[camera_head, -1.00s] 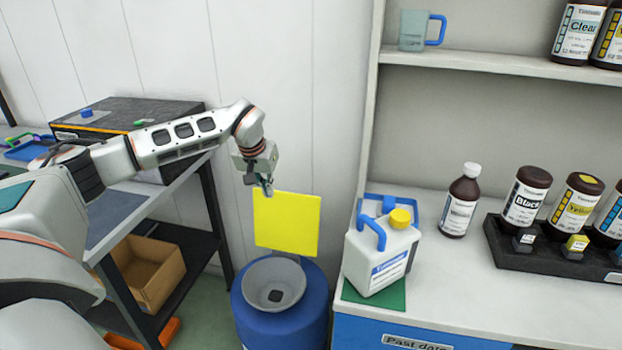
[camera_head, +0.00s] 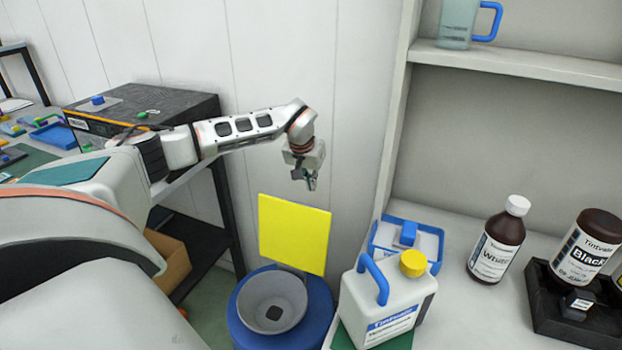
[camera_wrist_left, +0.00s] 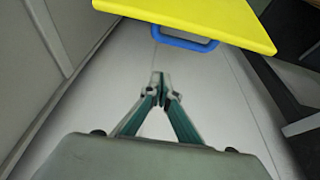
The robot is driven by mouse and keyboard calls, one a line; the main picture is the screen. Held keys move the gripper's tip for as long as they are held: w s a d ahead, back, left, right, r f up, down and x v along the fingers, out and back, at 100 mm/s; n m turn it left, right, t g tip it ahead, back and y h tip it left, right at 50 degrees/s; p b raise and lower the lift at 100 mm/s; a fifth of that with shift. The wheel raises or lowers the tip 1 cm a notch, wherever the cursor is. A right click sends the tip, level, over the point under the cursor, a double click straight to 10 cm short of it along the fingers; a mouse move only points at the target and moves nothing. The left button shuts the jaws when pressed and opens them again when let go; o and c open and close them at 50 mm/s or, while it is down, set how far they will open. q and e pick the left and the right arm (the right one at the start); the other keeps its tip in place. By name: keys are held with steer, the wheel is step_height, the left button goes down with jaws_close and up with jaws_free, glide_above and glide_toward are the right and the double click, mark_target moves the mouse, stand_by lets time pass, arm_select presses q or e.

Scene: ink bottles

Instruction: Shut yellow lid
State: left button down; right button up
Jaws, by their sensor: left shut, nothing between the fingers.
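The yellow lid (camera_head: 294,234) stands up, raised, at the back of a grey funnel (camera_head: 273,303) on a blue drum (camera_head: 313,318). The funnel's mouth is uncovered. My left gripper (camera_head: 311,184) is shut and empty, above and behind the lid's upper right edge, apart from it. In the left wrist view the lid (camera_wrist_left: 190,14) fills the top, with a blue handle (camera_wrist_left: 184,43) at its edge. The shut fingertips (camera_wrist_left: 160,80) point towards it with a gap between. My right gripper is not in view.
A white jug (camera_head: 385,305) with a yellow cap stands right of the drum on the bench. Brown bottles, including a white-capped one (camera_head: 497,243), stand further right. A dark box (camera_head: 150,110) lies on the left table. The wall is close behind the lid.

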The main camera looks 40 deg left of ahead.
arm_select(q)
steer(key=shift+s+d+f, duration=0.1)
steer(key=shift+s+f, duration=0.3)
steer(key=shift+f, duration=0.3)
steer(key=shift+s+d+f, duration=0.15)
steer(key=shift+s+f, duration=0.2)
steer(key=shift+f, duration=0.3)
steer(key=shift+s+d+f, duration=0.1)
steer(key=shift+s+f, duration=0.3)
steer(key=shift+f, duration=0.3)
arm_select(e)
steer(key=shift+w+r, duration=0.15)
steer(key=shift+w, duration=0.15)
